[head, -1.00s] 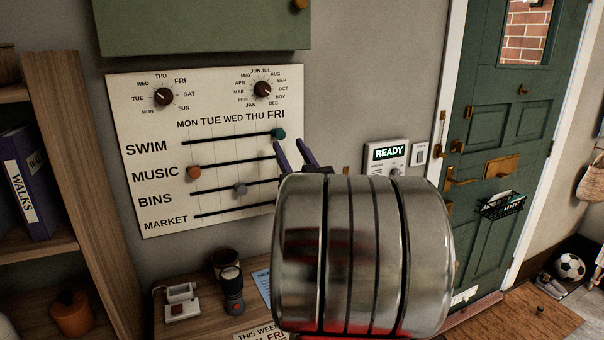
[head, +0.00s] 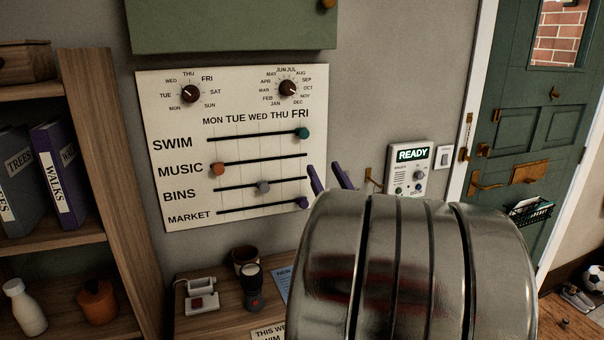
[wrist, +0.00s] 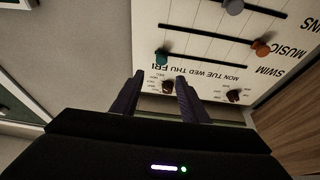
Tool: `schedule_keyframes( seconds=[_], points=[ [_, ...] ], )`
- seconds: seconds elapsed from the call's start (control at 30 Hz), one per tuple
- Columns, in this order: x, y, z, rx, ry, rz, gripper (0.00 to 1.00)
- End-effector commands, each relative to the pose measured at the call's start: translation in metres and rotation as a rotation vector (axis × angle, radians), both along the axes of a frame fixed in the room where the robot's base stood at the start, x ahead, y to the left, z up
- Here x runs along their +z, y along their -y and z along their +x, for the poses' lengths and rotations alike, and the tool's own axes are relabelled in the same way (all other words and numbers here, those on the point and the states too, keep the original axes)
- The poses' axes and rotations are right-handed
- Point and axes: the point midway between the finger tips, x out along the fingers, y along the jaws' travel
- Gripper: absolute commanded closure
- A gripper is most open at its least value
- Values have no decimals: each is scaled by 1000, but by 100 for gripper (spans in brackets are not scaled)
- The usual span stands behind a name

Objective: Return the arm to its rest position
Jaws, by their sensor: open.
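My gripper (head: 331,178) shows two purple fingers, apart and empty, to the right of the planner board (head: 180,138) in the head view. My metal arm hides its body there. In the wrist view my gripper (wrist: 158,82) is open with nothing between its fingers, and the board appears upside down beyond. The board's teal SWIM slider (head: 303,133) is at the FRI end. The orange MUSIC slider (head: 218,169) is at the left, the grey BINS slider (head: 264,187) near the middle, and the purple MARKET slider (head: 303,203) at the right end.
A wall panel reading READY (head: 411,156) is right of my gripper, beside the green door (head: 527,150). Below the board, a bench holds a torch (head: 253,288), a mug (head: 245,261) and a small white device (head: 201,296). A wooden shelf (head: 110,150) stands at the left.

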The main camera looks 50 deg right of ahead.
Motion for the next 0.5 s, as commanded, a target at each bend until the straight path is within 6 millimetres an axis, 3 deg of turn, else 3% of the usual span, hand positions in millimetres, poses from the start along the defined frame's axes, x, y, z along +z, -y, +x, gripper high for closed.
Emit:
schedule_keyframes(
  seconds=[0.33, 0.5],
  points=[
    [0, -1, 1, 0, -3, 2, 59],
    [-1, -9, 15, -7, -42, 20, 59]
  ],
)
